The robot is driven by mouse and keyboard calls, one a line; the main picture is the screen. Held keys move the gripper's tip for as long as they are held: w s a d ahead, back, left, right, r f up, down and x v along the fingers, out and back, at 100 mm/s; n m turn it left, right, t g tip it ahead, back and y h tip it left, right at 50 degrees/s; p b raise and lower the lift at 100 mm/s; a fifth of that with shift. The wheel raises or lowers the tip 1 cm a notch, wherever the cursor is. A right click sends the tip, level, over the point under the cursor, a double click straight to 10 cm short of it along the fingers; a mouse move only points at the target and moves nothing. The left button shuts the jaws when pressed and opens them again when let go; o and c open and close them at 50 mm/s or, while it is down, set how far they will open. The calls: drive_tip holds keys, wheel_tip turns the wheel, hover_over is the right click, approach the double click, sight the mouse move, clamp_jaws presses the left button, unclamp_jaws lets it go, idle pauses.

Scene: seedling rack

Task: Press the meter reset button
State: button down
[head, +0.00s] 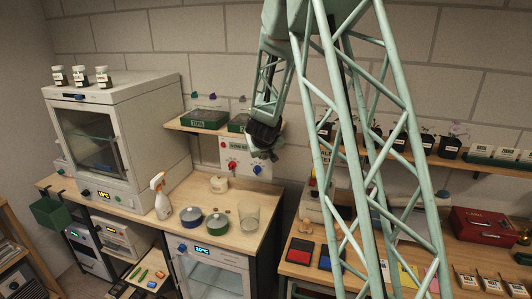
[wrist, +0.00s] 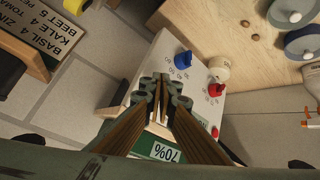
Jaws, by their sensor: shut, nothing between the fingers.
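A white meter panel (head: 229,154) is on the wall behind the counter, partly hidden by my gripper (head: 262,150) in the head view. A small red button (wrist: 215,132) sits near the panel edge, right of the display. My gripper (wrist: 163,82) is shut and empty in front of the panel, left of the red button in the wrist view. I cannot tell whether it touches the panel.
A shelf (head: 188,126) with green seedling trays is left of my gripper. A white oven-like cabinet (head: 150,120) stands farther left.

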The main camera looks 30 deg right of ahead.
drive_tip(key=shift+s+a, duration=0.25)
idle(0.4)
drive_tip(key=shift+s+a, duration=1.6)
drive_tip(key=shift+a, duration=0.1)
drive_tip(key=s+a+r+n+y+b, duration=0.1)
drive_tip(key=s+a+r+y+b, duration=0.1)
drive_tip(key=s+a+r, duration=0.35)
drive_tip(key=s+a+r+y+b, duration=0.1)
drive_tip(key=s+a+r+b, duration=0.15)
drive_tip(key=s+a, duration=0.55)
drive_tip(key=s+a+r+n+y+b, duration=0.1)
drive_tip(key=s+a+r+y, duration=0.1)
drive_tip(key=s+a+r, duration=0.35)
drive_tip(key=s+a+f+g+b, duration=0.2)
drive_tip(key=s, duration=1.7)
drive_tip(key=s+a+f+g+b, duration=0.2)
drive_tip(key=s+b, duration=0.1)
drive_tip(key=s, duration=1.7)
drive_tip(key=shift+a+h+b, duration=0.3)
drive_tip(key=shift+a+b, duration=0.05)
drive_tip(key=shift+a, duration=0.05)
